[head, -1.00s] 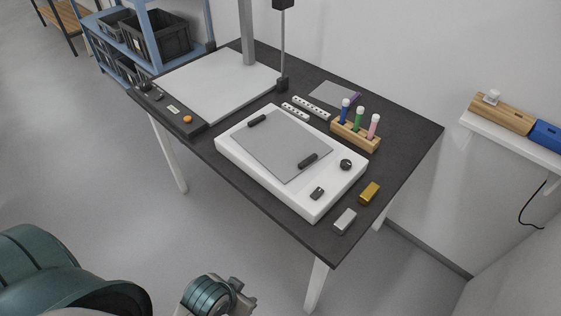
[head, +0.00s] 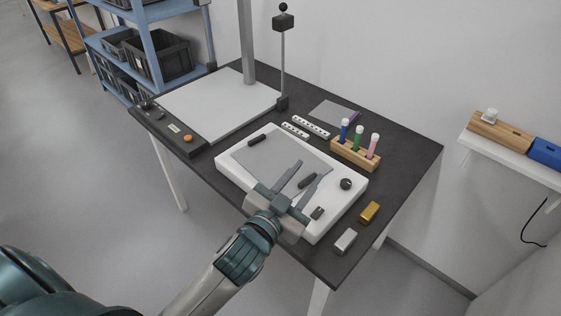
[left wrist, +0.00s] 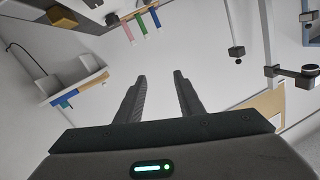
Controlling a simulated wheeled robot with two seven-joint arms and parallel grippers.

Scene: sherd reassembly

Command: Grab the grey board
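A flat grey board (head: 270,155) lies on the white slab-like unit (head: 232,176) on the dark table. Two short black bars sit on it, one near its far left edge (head: 257,140) and one near its right end (head: 307,181). My left gripper (head: 310,171) comes in over the near side of the unit. Its two fingers are apart with nothing between them, and they cover part of the board. How high they are above it is hard to tell. In the left wrist view the open fingers (left wrist: 160,75) show, but the board does not. My right gripper is out of view.
A wooden rack with coloured tubes (head: 355,153), white perforated strips (head: 311,126) and a thin grey sheet (head: 331,114) lie behind the unit. A gold block (head: 369,212) and a silver block (head: 345,241) lie right of it. A stand with a pale plate (head: 215,103) is at the left.

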